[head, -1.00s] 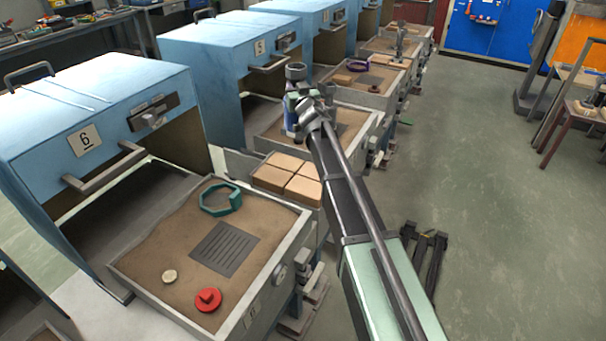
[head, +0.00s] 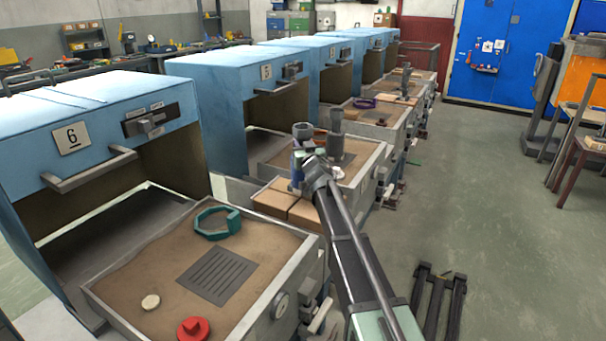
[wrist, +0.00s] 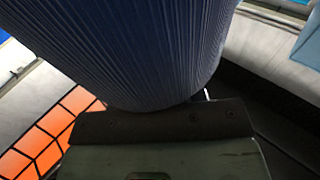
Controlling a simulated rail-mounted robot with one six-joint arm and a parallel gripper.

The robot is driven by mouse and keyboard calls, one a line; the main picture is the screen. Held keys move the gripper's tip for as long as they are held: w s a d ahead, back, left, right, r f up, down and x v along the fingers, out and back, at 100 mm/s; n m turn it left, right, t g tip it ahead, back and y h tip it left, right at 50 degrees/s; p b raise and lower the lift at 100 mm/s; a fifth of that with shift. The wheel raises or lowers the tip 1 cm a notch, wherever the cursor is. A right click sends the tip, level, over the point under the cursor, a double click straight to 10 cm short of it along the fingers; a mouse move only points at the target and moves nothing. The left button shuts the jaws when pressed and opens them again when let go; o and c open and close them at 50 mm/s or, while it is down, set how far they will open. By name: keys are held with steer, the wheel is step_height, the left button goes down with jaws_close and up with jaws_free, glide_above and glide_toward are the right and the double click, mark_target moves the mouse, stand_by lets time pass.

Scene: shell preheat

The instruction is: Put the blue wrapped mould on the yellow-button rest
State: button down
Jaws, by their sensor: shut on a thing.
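In the wrist view the ribbed blue wrap (wrist: 150,45) fills the upper middle, against the dark gripper edge (wrist: 160,122). My gripper is shut on the mould; its fingertips are mostly hidden. I cannot make out a yellow button or its rest in either view.
The number 6 tray (head: 262,315) holds a teal ring (head: 212,232), a dark grille (head: 218,275), a cream disc (head: 150,301) and a red button (head: 193,328). A grey upright piece (head: 336,140) stands on the number 5 tray. A purple ring (head: 364,103) lies farther back.

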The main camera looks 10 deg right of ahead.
step_height(320, 180, down, 5)
steer(key=b, duration=0.4)
steer(key=shift+r+b, duration=0.2)
steer(key=shift+b, duration=0.1)
steer(key=shift+r+p, duration=0.3)
steer(key=shift+f, duration=0.15)
steer(key=c, duration=0.7)
jaws_free()
